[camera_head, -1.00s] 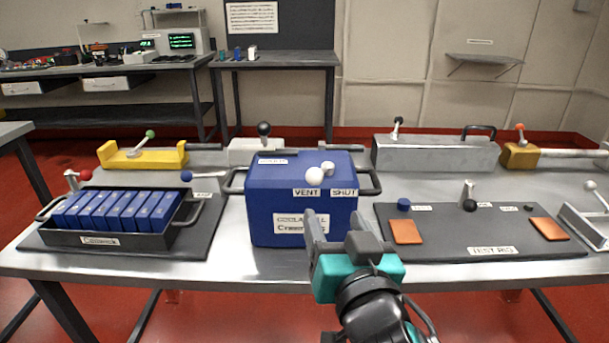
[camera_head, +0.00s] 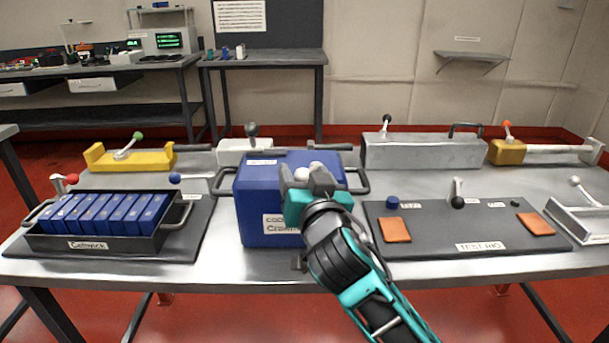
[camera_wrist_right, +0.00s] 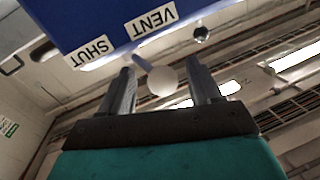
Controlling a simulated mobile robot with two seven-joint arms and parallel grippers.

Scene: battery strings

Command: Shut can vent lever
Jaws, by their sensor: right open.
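The can is a blue box (camera_head: 262,185) at the middle of the bench's front in the head view. Its VENT label (camera_wrist_right: 152,20) and SHUT label (camera_wrist_right: 90,52) show in the wrist view; in the head view my gripper hides them. The lever's white ball knob (camera_head: 302,174) shows between my right gripper's fingertips (camera_head: 304,180). In the wrist view, the knob (camera_wrist_right: 162,81) appears between the two spread fingers (camera_wrist_right: 162,85), with a gap on each side. My right gripper is open; I cannot tell the knob's exact depth between the fingers. My left gripper is out of view.
Left of the can is a black tray (camera_head: 95,243) of blue cells. To its right lies a dark test rig mat (camera_head: 430,235) with orange pads. Behind stand a yellow fixture (camera_head: 95,157) and a grey case (camera_head: 420,152). The can has side handles (camera_head: 357,180).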

